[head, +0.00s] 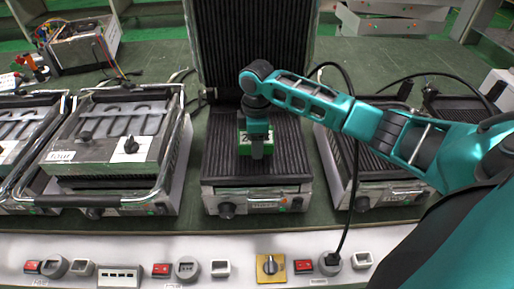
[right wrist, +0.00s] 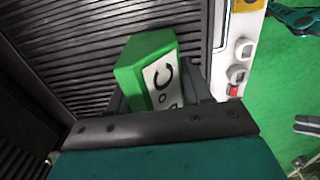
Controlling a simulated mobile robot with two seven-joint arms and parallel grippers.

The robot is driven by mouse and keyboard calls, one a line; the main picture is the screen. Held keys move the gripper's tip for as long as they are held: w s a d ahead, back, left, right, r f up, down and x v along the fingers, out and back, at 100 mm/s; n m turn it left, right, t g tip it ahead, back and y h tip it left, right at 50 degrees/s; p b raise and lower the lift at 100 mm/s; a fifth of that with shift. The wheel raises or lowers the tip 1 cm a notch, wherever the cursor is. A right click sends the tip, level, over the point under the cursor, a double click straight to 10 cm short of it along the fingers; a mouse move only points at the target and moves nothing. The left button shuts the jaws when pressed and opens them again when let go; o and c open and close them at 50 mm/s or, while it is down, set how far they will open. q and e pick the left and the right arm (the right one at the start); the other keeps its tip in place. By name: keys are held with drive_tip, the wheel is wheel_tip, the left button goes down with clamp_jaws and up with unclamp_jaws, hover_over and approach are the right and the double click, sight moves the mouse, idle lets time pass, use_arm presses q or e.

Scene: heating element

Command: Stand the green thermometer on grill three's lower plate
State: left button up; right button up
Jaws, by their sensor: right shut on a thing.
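Grill three stands open in the middle of the head view, with its lid raised at the back and its ribbed dark lower plate (head: 228,167) exposed. The green thermometer (head: 243,142) is over this plate, in my right gripper (head: 257,150). In the right wrist view, the green thermometer (right wrist: 140,60) is a block with a white °C face, between the fingers of my right gripper (right wrist: 165,100), which is shut on it. Ribbed metal lies behind it. I cannot tell whether its base touches the plate.
A closed grill labelled four (head: 110,145) stands to the left, with another at the far left edge. An open grill (head: 375,180) stands to the right, partly behind my right arm. A white panel with switches and knobs (head: 200,262) runs along the front.

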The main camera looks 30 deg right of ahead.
drive_tip(key=shift+f, duration=1.25)
drive_tip(key=o, duration=1.1)
drive_tip(key=shift+f, duration=0.15)
drive_tip(key=shift+o, duration=0.2)
wheel_tip(320, 180, up, 12)
drive_tip(key=shift+r, duration=0.2)
